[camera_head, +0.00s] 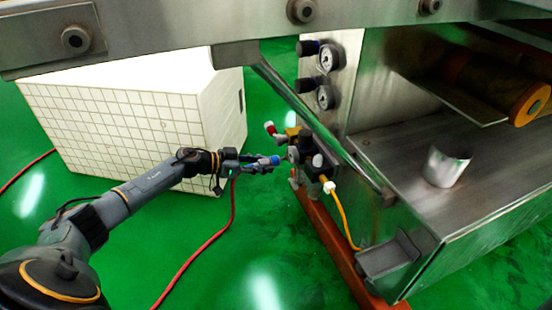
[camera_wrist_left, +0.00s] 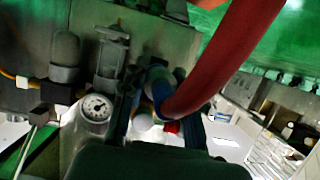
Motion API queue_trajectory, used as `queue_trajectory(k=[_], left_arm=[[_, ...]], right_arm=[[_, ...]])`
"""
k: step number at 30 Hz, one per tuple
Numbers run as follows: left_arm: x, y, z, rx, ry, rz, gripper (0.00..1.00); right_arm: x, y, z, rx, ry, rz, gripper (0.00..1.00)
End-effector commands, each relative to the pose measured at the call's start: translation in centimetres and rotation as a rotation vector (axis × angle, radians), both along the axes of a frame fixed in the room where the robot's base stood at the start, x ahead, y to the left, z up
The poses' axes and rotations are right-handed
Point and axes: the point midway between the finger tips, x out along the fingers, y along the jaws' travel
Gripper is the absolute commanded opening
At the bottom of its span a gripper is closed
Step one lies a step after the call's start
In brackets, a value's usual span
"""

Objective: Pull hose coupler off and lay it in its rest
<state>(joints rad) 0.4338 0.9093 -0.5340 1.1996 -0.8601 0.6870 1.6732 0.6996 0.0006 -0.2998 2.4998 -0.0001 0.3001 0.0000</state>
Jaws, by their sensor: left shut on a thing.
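The blue hose coupler (camera_head: 263,161) is between the fingers of my left gripper (camera_head: 262,165), just left of the machine's valve and regulator block (camera_head: 305,155). I cannot tell whether the coupler touches the block's fitting. A red hose (camera_head: 233,205) hangs from the coupler to the green floor. In the left wrist view the blue coupler (camera_wrist_left: 158,84) sits between the dark fingers, and the red hose (camera_wrist_left: 222,55) curves up and right from it. My right gripper is not in view. I cannot pick out the coupler's rest with certainty.
A white tiled box (camera_head: 130,120) stands behind my left arm. Pressure gauges (camera_head: 327,60) are on the steel panel above the block. A yellow hose (camera_head: 341,213) runs down from the block. A small grey bracket (camera_head: 388,257) is on the machine's lower corner. A steel beam crosses the top.

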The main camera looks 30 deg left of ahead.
Motion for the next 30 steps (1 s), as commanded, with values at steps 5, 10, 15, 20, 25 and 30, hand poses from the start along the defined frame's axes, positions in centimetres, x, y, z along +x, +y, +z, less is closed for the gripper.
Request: queue_trajectory(k=[5,10,15,20,25,30], left_arm=[[-0.7,0.6,0.1,0.001,0.001,0.0,0.0],[-1.4,1.1,0.1,0.0,0.0,-0.001,0.0],[-1.9,1.6,0.1,0.0,0.0,-0.001,0.0],[-2.1,1.8,0.1,0.0,-0.001,0.0,0.0],[-2.1,1.8,0.1,0.0,-0.001,0.0,0.0],[-1.7,0.9,1.1,0.002,-0.004,0.005,0.0]], right_arm=[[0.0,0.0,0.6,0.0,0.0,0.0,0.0],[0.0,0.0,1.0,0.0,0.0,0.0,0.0],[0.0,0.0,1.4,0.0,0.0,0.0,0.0],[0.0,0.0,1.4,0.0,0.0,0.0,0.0],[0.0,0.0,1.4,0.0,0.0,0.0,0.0],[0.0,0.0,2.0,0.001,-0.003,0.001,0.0]])
